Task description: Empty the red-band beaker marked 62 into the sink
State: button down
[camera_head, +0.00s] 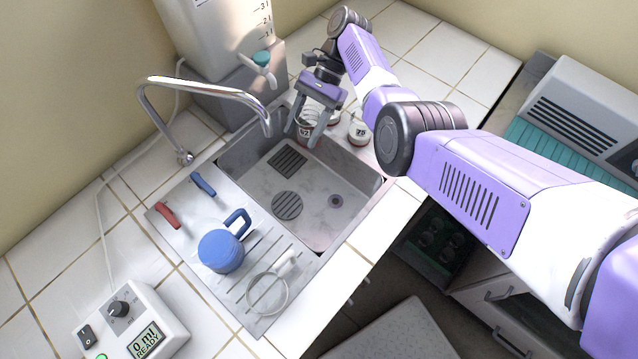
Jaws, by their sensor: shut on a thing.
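My gripper (301,137) is at the sink's far right corner, pointing down. It is shut on a clear beaker (305,128) with a reddish band and a dark number on a pale label. The number is too small to read surely. The beaker looks upright, between the fingers; whether it touches the surface below, I cannot tell. Its contents cannot be made out. The steel sink basin (335,178) lies just in front of it, with a round drain and dark grates inside.
A beaker that seems marked 70 (358,132) stands right of my gripper, with another container (334,118) partly hidden behind it. The curved faucet (205,82) arches over the basin's left side. A blue jug (221,250) stands on the drainboard (205,285).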

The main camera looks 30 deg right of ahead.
aim_at(301, 124)
notch_tip(301, 124, up, 2)
jog(key=shift+r+p, duration=0.15)
jog(key=shift+p, duration=0.7)
jog(key=shift+w+d+r, duration=0.1)
jog(key=shift+d+r, duration=0.1)
jog(key=shift+r, duration=0.45)
jog(key=shift+a+r+p, duration=0.2)
jog(key=shift+r+p, duration=0.1)
jog(key=shift+r, duration=0.2)
